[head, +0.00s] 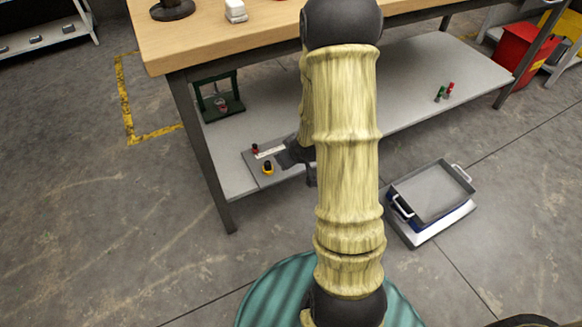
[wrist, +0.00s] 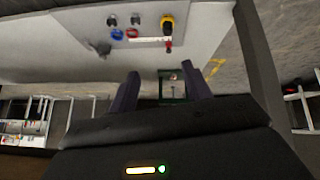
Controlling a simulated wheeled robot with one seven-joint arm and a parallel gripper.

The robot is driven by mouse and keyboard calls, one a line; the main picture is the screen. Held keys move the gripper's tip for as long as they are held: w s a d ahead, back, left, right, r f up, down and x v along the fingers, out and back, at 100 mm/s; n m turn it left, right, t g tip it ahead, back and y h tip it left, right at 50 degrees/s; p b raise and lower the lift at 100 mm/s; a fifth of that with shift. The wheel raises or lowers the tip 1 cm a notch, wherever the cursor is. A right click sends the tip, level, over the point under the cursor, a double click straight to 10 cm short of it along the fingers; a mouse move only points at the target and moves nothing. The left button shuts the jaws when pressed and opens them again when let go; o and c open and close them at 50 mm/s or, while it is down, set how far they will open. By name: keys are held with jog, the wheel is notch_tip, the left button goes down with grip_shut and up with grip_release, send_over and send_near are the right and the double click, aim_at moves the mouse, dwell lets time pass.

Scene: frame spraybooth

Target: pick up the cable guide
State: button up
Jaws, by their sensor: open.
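My gripper (wrist: 174,72) is open, with its two dark fingers spread and nothing between them. In the head view my gripper (head: 296,155) is over the lower shelf, beside a grey panel, partly hidden by my arm. I cannot tell for sure which thing is the cable guide. A small grey object (wrist: 101,47) lies on the shelf near the panel in the wrist view. The panel holds a blue ring (wrist: 117,34), a yellow-and-black knob (wrist: 168,25), a red part (wrist: 169,47) and dark grey parts. The yellow knob also shows in the head view (head: 267,168).
A dark green frame (head: 221,100) stands at the shelf's left end. The wooden tabletop (head: 190,45) overhangs the shelf (head: 235,178), and a table leg (head: 205,160) stands at its corner. A grey tray (head: 432,192) is on the floor at right. Small red and green items (head: 444,92) stand farther along.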

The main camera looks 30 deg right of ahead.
jog(key=s+d+f+m+t+b, duration=0.1)
jog(key=d+f+t+b, duration=0.2)
jog(key=f, duration=0.7)
jog(key=s+d+f+m+t+b, duration=0.1)
jog(key=s+d+f+t+b, duration=0.1)
jog(key=f+t, duration=0.4)
notch_tip(320, 180, down, 4)
jog(key=shift+d+y+b, duration=0.4)
jog(key=shift+d+b, duration=0.1)
jog(key=shift+d, duration=0.75)
jog(key=w+f+b, duration=0.1)
jog(key=w+b, duration=0.5)
jog(key=w, duration=0.6)
jog(key=shift+a+f, duration=0.2)
jog(key=shift+f, duration=0.2)
